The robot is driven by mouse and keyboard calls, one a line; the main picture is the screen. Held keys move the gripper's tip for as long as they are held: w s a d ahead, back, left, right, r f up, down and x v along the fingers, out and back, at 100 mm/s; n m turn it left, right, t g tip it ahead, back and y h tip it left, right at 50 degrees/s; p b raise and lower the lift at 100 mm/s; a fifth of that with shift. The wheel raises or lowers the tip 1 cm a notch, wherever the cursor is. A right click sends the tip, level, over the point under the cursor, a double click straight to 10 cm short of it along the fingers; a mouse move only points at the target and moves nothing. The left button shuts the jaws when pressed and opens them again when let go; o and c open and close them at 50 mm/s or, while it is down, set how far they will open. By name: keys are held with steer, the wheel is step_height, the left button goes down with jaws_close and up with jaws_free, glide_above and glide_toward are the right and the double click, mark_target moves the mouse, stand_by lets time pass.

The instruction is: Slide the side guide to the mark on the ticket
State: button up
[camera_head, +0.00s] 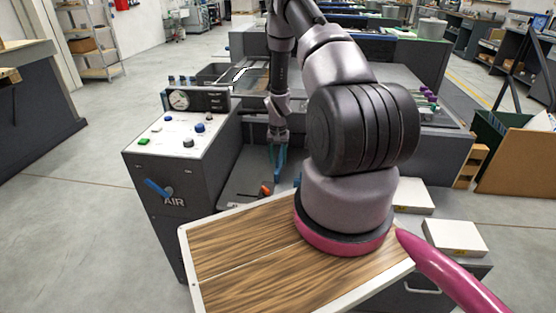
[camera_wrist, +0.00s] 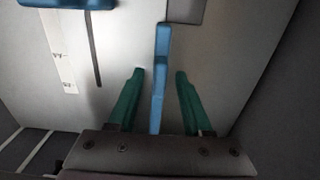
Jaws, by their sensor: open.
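My gripper (camera_wrist: 160,74) is open, its two green fingers pointing into the machine's bay. A blue upright plate (camera_wrist: 159,48), which looks like the side guide, stands between the fingers with a gap on each side. It also shows in the head view (camera_head: 281,164), beside my gripper (camera_head: 275,158). A pale strip (camera_wrist: 60,45) with small printed marks lies at the left in the wrist view; I cannot tell whether it is the ticket. A dark slot (camera_wrist: 96,50) runs between strip and plate.
Another blue piece (camera_wrist: 65,3) and a grey block (camera_wrist: 187,9) show at the top of the wrist view. An orange-red knob (camera_head: 266,190) sits low in the bay. A control panel (camera_head: 180,132) with a gauge stands left, and a wood-topped board (camera_head: 235,262) lies in front.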

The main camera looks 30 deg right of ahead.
steer(key=shift+f, duration=0.3)
jaws_close()
stand_by(1.3)
